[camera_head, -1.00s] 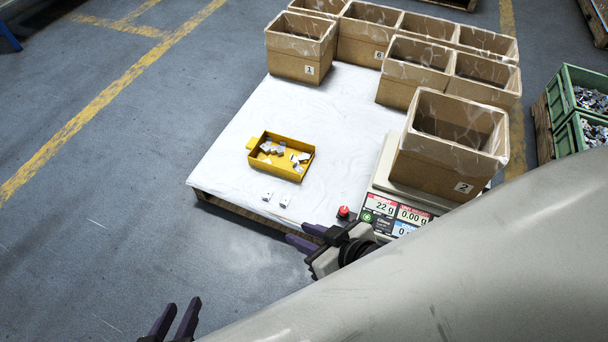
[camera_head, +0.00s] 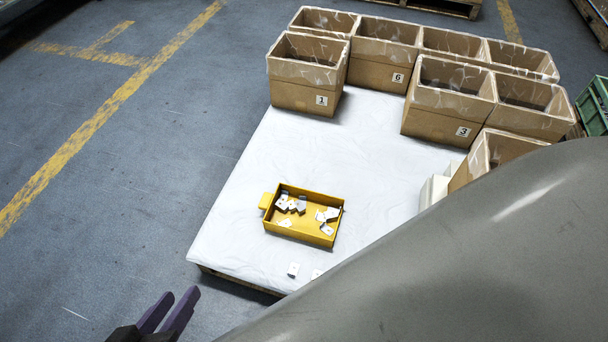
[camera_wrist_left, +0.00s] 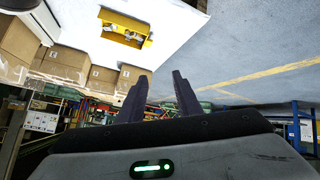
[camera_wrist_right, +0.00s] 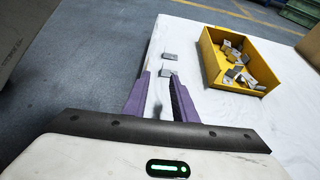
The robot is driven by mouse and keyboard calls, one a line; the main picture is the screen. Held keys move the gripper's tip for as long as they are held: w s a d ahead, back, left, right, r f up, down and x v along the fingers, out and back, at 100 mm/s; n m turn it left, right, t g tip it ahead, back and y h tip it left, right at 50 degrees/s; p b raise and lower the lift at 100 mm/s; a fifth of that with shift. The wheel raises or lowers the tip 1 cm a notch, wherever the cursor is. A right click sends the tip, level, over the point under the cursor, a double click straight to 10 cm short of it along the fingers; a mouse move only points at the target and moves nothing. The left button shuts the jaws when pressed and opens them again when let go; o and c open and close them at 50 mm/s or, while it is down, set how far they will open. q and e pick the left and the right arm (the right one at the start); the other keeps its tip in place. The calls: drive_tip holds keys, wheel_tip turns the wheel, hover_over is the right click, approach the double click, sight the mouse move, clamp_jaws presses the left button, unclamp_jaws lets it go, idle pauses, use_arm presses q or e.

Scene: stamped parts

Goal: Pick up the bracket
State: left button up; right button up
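Two small grey-white brackets lie loose on the white table top near its front edge, one left (camera_head: 293,269) and one right (camera_head: 316,274), partly cut off by my arm. Both show in the right wrist view, a farther bracket (camera_wrist_right: 169,57) and a nearer one (camera_wrist_right: 166,73) just beyond the fingertips. More brackets (camera_head: 290,203) lie in a yellow bin (camera_head: 282,235). My right gripper (camera_wrist_right: 160,78) is open and empty, pointing at the loose brackets; my arm hides it in the head view. My left gripper (camera_head: 180,294) is open and empty, off the table's front left.
Cardboard boxes with plastic liners, including box 1 (camera_head: 305,97) and box 3 (camera_head: 435,122), stand along the back and right. A white scale (camera_head: 433,188) is mostly hidden by my arm. The left table top (camera_head: 232,215) is clear.

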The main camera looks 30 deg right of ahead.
sight(314, 280)
drive_tip(key=shift+w+f, duration=0.1)
drive_tip(key=shift+w, duration=0.15)
drive_tip(key=shift+w+a+f+m, duration=0.15)
drive_tip(key=shift+w+m, duration=0.1)
drive_tip(key=shift+m, duration=0.05)
drive_tip(key=b+x, duration=0.1)
drive_tip(key=x, duration=0.2)
drive_tip(key=shift+w+a+f, duration=0.1)
drive_tip(key=shift+w, duration=0.05)
drive_tip(key=b+x, duration=0.2)
drive_tip(key=x, duration=0.3)
drive_tip(key=shift+w+a, duration=0.2)
drive_tip(key=shift+w, duration=0.05)
use_arm(q)
drive_tip(key=shift+w+d+r+t+h, duration=0.1)
drive_tip(key=shift+d+r+t+h, duration=0.15)
drive_tip(key=shift+d+r+h, duration=0.25)
drive_tip(key=shift+w+d+r+t+h, duration=0.1)
drive_tip(key=shift+d+r+t+h, duration=0.15)
drive_tip(key=shift+r, duration=0.45)
use_arm(e)
clamp_jaws()
